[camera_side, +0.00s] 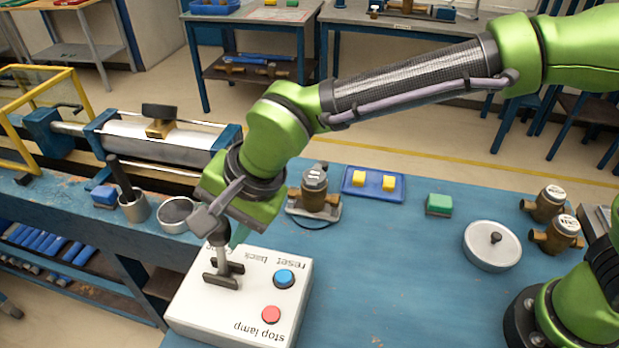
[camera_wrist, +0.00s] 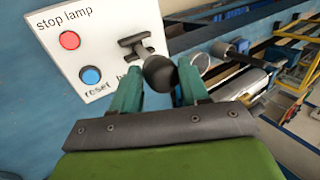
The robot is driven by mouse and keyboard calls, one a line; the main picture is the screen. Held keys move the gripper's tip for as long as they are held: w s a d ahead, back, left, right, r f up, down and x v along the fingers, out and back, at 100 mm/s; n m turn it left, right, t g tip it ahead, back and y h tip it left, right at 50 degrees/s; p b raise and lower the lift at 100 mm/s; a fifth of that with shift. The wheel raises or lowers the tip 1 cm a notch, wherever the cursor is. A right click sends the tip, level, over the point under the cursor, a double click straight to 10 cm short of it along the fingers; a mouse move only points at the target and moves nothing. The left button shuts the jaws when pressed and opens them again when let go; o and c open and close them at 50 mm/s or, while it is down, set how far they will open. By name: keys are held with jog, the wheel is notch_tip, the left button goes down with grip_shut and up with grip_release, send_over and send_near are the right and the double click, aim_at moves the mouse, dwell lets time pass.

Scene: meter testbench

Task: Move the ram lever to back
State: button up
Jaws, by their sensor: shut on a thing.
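The ram lever (camera_side: 222,262) stands on the white control box (camera_side: 190,315), which is labelled "stop lamp", "reset" and "back" around its buttons. My gripper (camera_side: 225,236) is above the lever, and its fingers largely hide the lever's top in the side view. In the wrist view, the lever's dark round knob (camera_wrist: 160,73) sits between the two green fingertips of my gripper (camera_wrist: 158,80), which are shut on it. The lever's slotted base (camera_wrist: 138,46) shows beyond the knob. The word beside the lever is partly hidden.
The box carries a blue button (camera_side: 284,278) and a red button (camera_side: 271,314) close to the lever. A ram cylinder (camera_side: 160,143), a dark cup (camera_side: 134,207) and a round dish (camera_side: 177,213) lie at left. A brass meter (camera_side: 315,190) stands behind the box. The table's middle front is clear.

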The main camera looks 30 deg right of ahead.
jog(key=shift+s+d+f, duration=0.25)
jog(key=shift+f, duration=0.15)
jog(key=shift+s+d+r, duration=0.25)
jog(key=shift+s+d, duration=0.4)
jog(key=shift+d, duration=0.05)
jog(key=shift+c, duration=0.5)
jog(key=shift+d, duration=0.1)
jog(key=shift+s+d, duration=0.5)
jog(key=shift+s, duration=0.05)
jog(key=o, duration=1.6)
jog(key=shift+f, duration=0.1)
jog(key=shift+o, duration=0.2)
jog(key=shift+f, duration=0.25)
jog(key=shift+r, duration=0.1)
